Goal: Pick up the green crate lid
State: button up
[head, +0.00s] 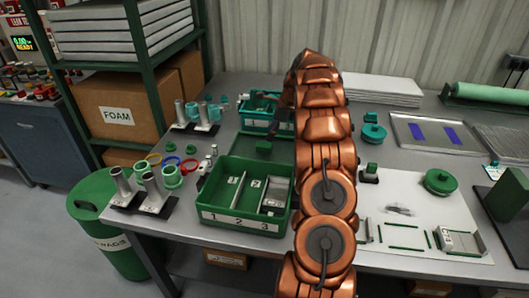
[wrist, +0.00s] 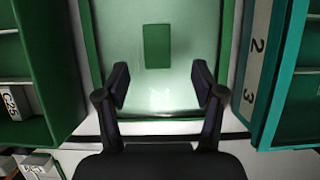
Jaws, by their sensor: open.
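The green crate lid (wrist: 190,35) is a pale green panel with darker green edges and a dark green block (wrist: 157,46) on top. In the wrist view it lies between two crates. In the head view part of the lid (head: 244,151) shows behind the numbered green crate (head: 240,226), and my copper arm covers its right side. My gripper (wrist: 162,82) is open and empty, its fingers apart over the lid's near part, with the block ahead between them. I cannot tell the gap in height.
A teal numbered crate (wrist: 284,75) stands close on the right in the wrist view, the green crate (wrist: 60,75) close on the left. Metal tube fixtures (head: 152,190) stand at the table's left. A white sheet with parts (head: 420,205) lies right of my arm.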

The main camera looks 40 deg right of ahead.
aim_at(264, 144)
jog(key=shift+p+x, duration=0.45)
jog(key=shift+x, duration=3.2)
jog(key=shift+s+a, duration=0.1)
jog(key=shift+a, duration=0.1)
jog(key=shift+c, duration=0.2)
grip_shut()
